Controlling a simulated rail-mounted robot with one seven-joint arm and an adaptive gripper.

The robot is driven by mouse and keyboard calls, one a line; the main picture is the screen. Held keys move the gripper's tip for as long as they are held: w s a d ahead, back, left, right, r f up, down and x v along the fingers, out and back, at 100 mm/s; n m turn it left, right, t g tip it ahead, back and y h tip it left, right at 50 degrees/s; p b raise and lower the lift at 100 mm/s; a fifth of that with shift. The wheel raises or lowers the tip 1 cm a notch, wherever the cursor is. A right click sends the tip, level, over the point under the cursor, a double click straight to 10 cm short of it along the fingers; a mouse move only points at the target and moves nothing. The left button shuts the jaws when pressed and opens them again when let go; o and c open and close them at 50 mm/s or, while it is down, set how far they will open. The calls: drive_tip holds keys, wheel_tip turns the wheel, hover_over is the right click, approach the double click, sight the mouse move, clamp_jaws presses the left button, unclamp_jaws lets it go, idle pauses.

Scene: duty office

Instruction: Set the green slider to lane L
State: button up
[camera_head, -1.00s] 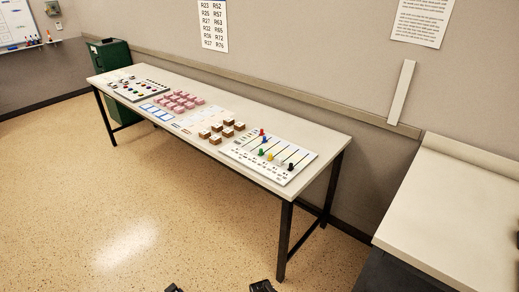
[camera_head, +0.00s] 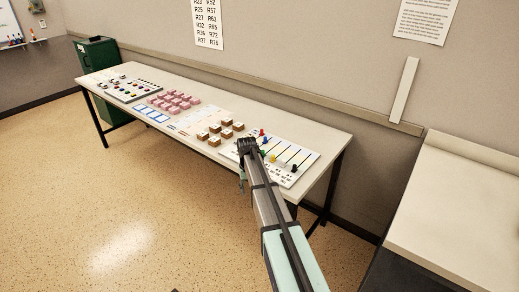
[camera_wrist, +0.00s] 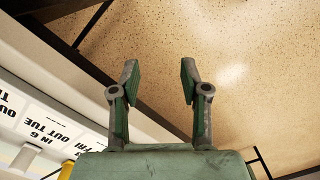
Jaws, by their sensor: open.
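The slider board (camera_head: 306,157) is a white panel with several dark slots and coloured knobs at the right end of the long table. The green slider (camera_head: 262,154) is small in the head view, close beside my arm and partly hidden by it. My gripper (camera_head: 241,184) hangs at the table's front edge, left of the board. In the wrist view my gripper (camera_wrist: 160,78) is open and empty, with floor showing between its fingers. The board's edge with printed labels (camera_wrist: 45,125) lies to its lower left. Lane L's letter is too small to read.
Red (camera_head: 262,132), blue (camera_head: 264,141), yellow (camera_head: 274,158) and black (camera_head: 294,169) knobs stand on the board. Brown-and-white blocks (camera_head: 215,138), pink blocks (camera_head: 172,100) and a button panel (camera_head: 132,90) lie further left. A light counter (camera_head: 455,215) stands at right.

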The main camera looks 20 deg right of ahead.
drive_tip(key=shift+m, duration=0.3)
drive_tip(key=w+d+r, duration=0.1)
drive_tip(key=w+r, duration=0.2)
drive_tip(key=w+d+r, duration=0.2)
drive_tip(key=w+r, duration=0.1)
drive_tip(key=w+d+r, duration=0.2)
drive_tip(key=w+r, duration=0.1)
drive_tip(key=shift+w+r, duration=0.2)
drive_tip(key=shift+r, duration=0.15)
wheel_tip(320, 180, up, 14)
drive_tip(key=f, duration=0.1)
hover_over(263, 151)
drive_tip(key=shift+m+t, duration=0.3)
drive_tip(key=shift+m, duration=0.1)
wheel_tip(263, 151, down, 17)
drive_tip(key=p, duration=0.4)
drive_tip(key=shift+w+r+p, duration=0.1)
drive_tip(key=shift+w+p, duration=0.05)
drive_tip(key=shift+p, duration=0.15)
clamp_jaws()
